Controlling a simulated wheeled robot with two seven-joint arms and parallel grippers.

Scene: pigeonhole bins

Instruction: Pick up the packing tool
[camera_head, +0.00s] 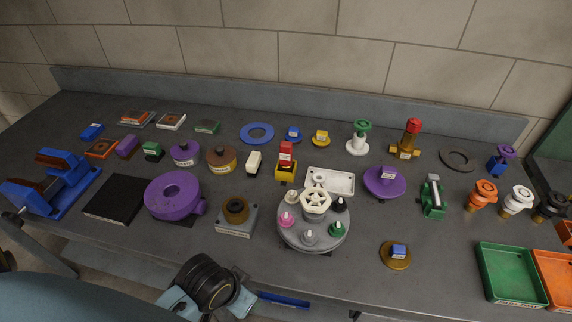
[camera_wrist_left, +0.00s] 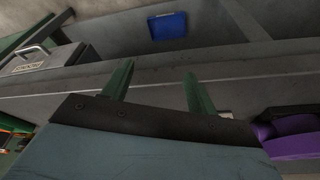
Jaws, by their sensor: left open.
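I cannot tell which of the labelled objects on the grey bench is the packing tool, as the labels are too small to read. In the head view my left arm comes in at the bottom left, and its gripper does not show clearly there. In the left wrist view my left gripper (camera_wrist_left: 160,70) shows two green fingers spread apart with nothing between them. A grey bench edge runs behind the fingers. My right gripper is in neither view.
The bench (camera_head: 360,265) is crowded. A white tray (camera_head: 343,182), a round grey carousel (camera_head: 300,238), a large purple ring (camera_head: 174,195) and a blue vise-like object (camera_head: 72,195) stand on it. A green tray (camera_head: 500,295) is at right. The front middle is clearer.

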